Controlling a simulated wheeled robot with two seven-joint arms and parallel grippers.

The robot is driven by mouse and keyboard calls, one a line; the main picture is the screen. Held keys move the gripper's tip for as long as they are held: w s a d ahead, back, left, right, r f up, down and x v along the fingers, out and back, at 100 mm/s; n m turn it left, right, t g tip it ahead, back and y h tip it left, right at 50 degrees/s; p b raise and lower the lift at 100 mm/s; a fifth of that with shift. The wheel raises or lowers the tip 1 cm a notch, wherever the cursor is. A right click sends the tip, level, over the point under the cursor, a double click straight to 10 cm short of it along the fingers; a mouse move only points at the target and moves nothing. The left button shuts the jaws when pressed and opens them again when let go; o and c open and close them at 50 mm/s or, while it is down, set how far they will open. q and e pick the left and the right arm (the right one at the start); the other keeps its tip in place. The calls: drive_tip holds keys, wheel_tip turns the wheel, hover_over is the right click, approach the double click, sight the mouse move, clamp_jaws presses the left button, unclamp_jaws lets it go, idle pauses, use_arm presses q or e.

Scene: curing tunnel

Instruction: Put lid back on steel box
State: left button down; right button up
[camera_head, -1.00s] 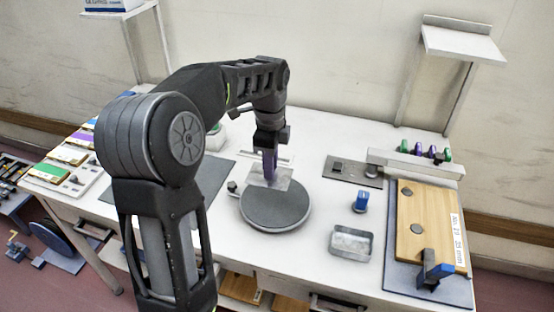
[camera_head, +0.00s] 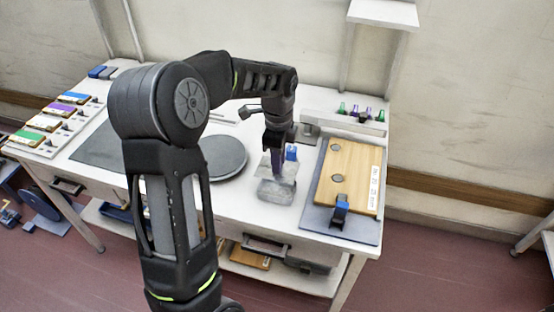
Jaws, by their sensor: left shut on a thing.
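The small open-topped steel box (camera_head: 276,193) stands on the white table, just right of the dark round plate. My left gripper (camera_head: 277,163) points down over it and is shut on the lid (camera_head: 289,174), a thin pale grey sheet. The lid is over the box and looks slightly tilted. The two overlap in the picture, so I cannot tell whether they touch. My arm and the lid hide part of the box. My right gripper is not in view.
A blue-topped object (camera_head: 291,153) stands close behind the box. On the right, a wooden board (camera_head: 350,175) with a blue clamp (camera_head: 341,204) lies on a grey mat. The dark round plate (camera_head: 226,158) is left of the box. The table's front edge is near.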

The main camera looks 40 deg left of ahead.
use_arm(q)
drive_tip(key=shift+a, duration=0.1)
drive_tip(key=shift+f, duration=0.2)
wheel_tip(320, 180, down, 4)
drive_tip(key=b, duration=0.3)
drive_tip(key=shift+r, duration=0.1)
drive_tip(key=shift+f+b, duration=0.8)
drive_tip(key=shift+f, duration=0.25)
drive_tip(key=shift+f, duration=0.15)
idle(0.9)
idle(0.7)
drive_tip(key=c, duration=1.1)
unclamp_jaws()
drive_tip(key=shift+c, duration=0.2)
drive_tip(key=shift+o, duration=0.4)
